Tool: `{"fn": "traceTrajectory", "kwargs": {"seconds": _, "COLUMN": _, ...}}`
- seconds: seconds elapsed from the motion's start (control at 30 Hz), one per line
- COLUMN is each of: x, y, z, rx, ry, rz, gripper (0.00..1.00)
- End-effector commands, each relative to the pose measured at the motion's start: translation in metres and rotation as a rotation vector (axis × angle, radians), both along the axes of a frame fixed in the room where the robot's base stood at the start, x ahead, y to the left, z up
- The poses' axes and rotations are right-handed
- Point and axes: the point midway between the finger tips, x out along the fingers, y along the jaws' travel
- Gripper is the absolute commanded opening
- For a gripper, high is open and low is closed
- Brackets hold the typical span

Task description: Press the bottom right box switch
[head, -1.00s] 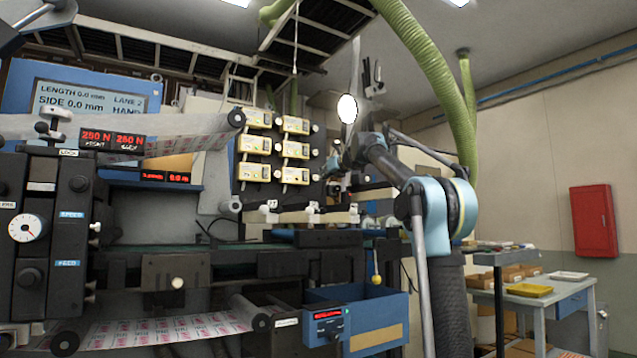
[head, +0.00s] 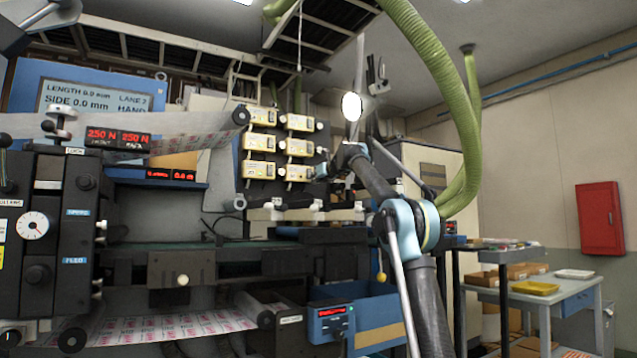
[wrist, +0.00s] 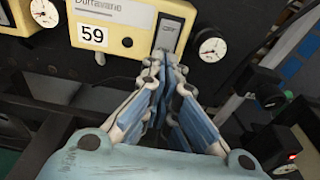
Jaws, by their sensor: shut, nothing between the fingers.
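Yellow boxes hang in two columns and three rows on a dark panel in the head view. The bottom right box (head: 298,172) is beside my gripper (head: 321,171), which is small there. The tips hide the switch's lower edge.
Round dials (wrist: 212,48) flank the box close to my fingers. Dark knobs (wrist: 266,88) stand to the right. Below the panel is a rail with white clamps (head: 317,207). A green hose (head: 440,90) hangs behind my arm.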

Motion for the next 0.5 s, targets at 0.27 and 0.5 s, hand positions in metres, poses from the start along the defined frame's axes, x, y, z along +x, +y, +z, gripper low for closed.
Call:
{"fn": "traceTrajectory", "kwargs": {"seconds": 0.27, "x": 0.0093, "y": 0.0065, "z": -0.0014, "rx": 0.0, "ry": 0.0, "rz": 0.0, "gripper": 0.0}}
{"fn": "traceTrajectory", "kwargs": {"seconds": 0.5, "x": 0.0101, "y": 0.0065, "z": -0.0017, "rx": 0.0, "ry": 0.0, "rz": 0.0, "gripper": 0.0}}
